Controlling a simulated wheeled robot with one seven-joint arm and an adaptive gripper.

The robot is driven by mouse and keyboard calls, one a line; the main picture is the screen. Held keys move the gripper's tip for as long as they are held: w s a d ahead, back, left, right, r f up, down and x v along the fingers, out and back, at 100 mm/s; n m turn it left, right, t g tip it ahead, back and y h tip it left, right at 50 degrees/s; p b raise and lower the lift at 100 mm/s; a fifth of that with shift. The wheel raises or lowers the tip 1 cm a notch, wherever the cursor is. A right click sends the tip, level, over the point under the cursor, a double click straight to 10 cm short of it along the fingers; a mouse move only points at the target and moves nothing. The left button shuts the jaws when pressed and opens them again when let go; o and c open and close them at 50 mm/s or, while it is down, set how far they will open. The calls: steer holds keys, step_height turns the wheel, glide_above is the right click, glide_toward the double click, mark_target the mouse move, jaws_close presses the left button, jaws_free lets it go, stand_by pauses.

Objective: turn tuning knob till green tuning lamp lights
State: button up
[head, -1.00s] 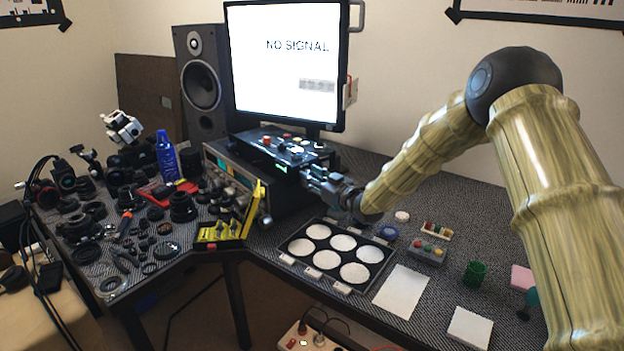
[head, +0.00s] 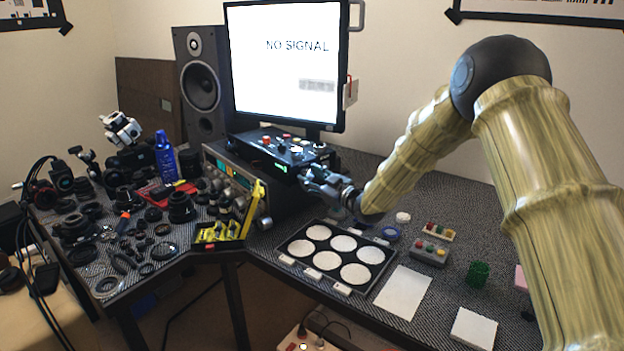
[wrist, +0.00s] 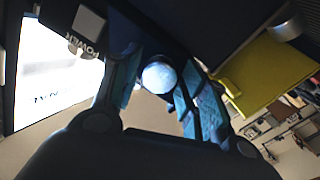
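The black box (head: 262,150) with colored buttons on top stands under the monitor. A small green light (head: 281,167) glows on its front; I cannot tell whether it is the tuning lamp. My gripper (head: 312,178) is at the right end of the box front and covers that part in the head view. In the wrist view, a round pale knob (wrist: 158,77) sits between the two fingers of my gripper (wrist: 160,92), which stand apart on either side of it. Contact is not clear. An upside-down POWER label (wrist: 88,30) is near it. I cannot read a tuning label.
The monitor (head: 285,65) reading NO SIGNAL stands behind the box. A yellow holder (head: 250,210) is at front left, near the desk corner. A black tray with white discs (head: 283,246) lies below my gripper. Lens parts crowd the left desk.

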steer(key=shift+o, duration=0.3)
steer(key=shift+r, duration=0.1)
steer(key=v, duration=1.1)
steer(key=shift+s+d, duration=0.3)
